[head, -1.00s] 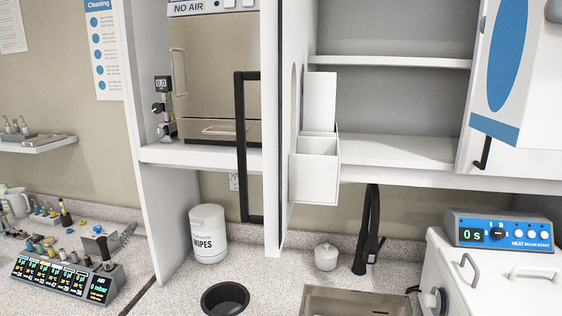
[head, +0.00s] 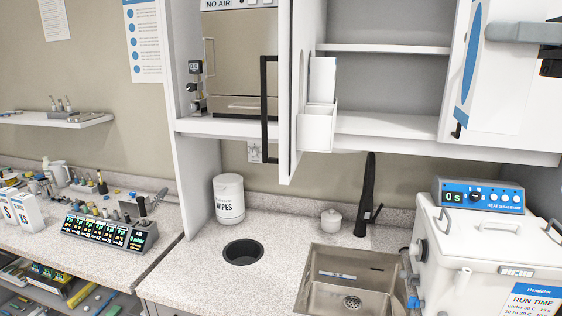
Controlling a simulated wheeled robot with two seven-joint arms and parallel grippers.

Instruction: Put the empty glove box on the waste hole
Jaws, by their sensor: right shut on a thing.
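The glove box (head: 469,60) is white with a blue oval and a blue lower corner. It is at the upper right, in front of the white cabinet, raised well above the counter and seen at a steep angle. My right gripper (head: 530,38) is at the right edge, partly cut off, and shut on the box. The waste hole (head: 243,252) is a round black opening in the speckled counter, left of the sink, uncovered and well left of and below the box. My left gripper is out of view.
A white wipes tub (head: 229,200) stands behind the hole. The steel sink (head: 330,262) with its black tap (head: 369,190) is to its right. An open cabinet door with a white holder (head: 317,128) juts out above.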

